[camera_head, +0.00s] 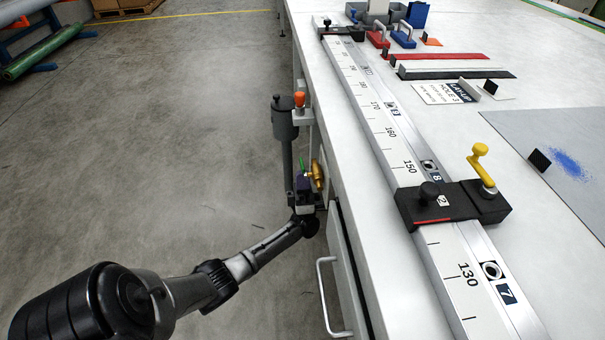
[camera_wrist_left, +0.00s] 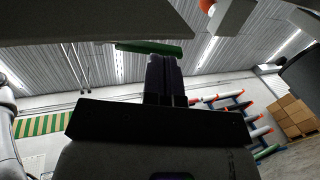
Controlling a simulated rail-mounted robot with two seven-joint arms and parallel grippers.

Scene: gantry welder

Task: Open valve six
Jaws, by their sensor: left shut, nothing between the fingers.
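A brass valve (camera_head: 318,175) sits at the side of the white table, just below its edge. A green lever (camera_head: 302,164) shows beside it, and the green lever lies across the view above my fingertips in the left wrist view (camera_wrist_left: 150,48). I cannot read a number on the valve. My left gripper (camera_head: 303,182) is close beside the brass valve. Its dark fingers (camera_wrist_left: 164,75) are together and hold nothing. The fingertips are at or just under the green lever; I cannot tell whether they touch it. My right gripper is not in view.
An orange knob (camera_head: 299,100) sits on a bracket above the valve. The white table (camera_head: 345,175) carries a numbered rail (camera_head: 372,110) with a black clamp (camera_head: 458,204). A white handle (camera_head: 325,295) juts out below the table edge.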

